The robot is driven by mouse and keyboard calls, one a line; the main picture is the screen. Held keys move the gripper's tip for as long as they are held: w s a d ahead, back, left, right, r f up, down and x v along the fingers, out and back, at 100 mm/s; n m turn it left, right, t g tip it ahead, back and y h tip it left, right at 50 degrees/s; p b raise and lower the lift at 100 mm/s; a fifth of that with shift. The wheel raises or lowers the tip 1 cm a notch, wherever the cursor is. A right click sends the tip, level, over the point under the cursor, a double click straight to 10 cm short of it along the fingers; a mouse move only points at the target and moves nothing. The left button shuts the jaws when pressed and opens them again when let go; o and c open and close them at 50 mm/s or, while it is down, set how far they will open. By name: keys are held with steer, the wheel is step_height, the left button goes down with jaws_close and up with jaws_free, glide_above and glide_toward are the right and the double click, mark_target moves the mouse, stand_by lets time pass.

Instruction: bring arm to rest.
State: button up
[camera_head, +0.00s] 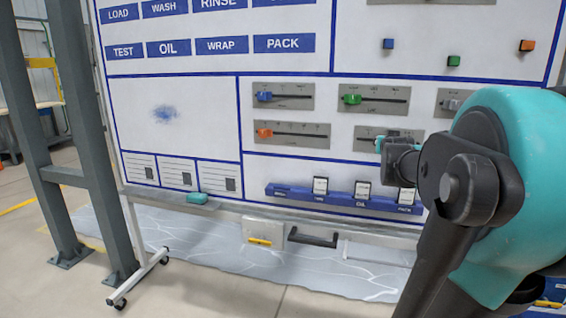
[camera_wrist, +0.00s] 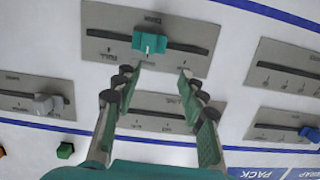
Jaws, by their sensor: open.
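My gripper (camera_wrist: 158,80) is open and empty in the wrist view, its two fingers apart in front of the whiteboard. A teal slider knob (camera_wrist: 149,43) on a grey slotted plate (camera_wrist: 105,27) shows just beyond the fingertips, roughly between them in the picture. I cannot tell whether the fingers touch the plate. In the head view my arm reaches in from the right, and its dark end is at the board's lower right slider plate (camera_head: 366,132). A small teal part shows there; whether it is the knob or a fingertip is unclear.
The whiteboard (camera_head: 180,95) carries slider plates with blue (camera_head: 264,96), green (camera_head: 351,99) and orange (camera_head: 265,133) knobs. Below is a blue card rack (camera_head: 290,190). A teal eraser-like block (camera_head: 196,198) lies on the ledge. Grey posts (camera_head: 88,130) stand at left.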

steer(key=s+a+f+n+g+y, duration=0.1)
steer(key=s+a+f+g, duration=0.2)
steer(key=f, duration=0.4)
steer(key=s+a+f+y, duration=0.1)
steer(key=s+a+f, duration=0.25)
steer(key=f, duration=0.25)
steer(key=s+a+f+n+g+y, duration=0.1)
steer(key=s+a+f+g, duration=0.1)
steer(key=s+f, duration=0.35)
steer(key=s+a+f+g, duration=0.3)
steer(key=s+f, duration=0.6)
steer(key=s+a+f+n+g+y, duration=0.1)
steer(key=s+a+f+g, duration=0.2)
steer(key=s+f, duration=0.6)
steer(key=shift+s+a+f+n, duration=0.2)
steer(key=shift+s+a+n, duration=0.1)
steer(key=shift+a, duration=0.25)
steer(key=shift+w, duration=0.1)
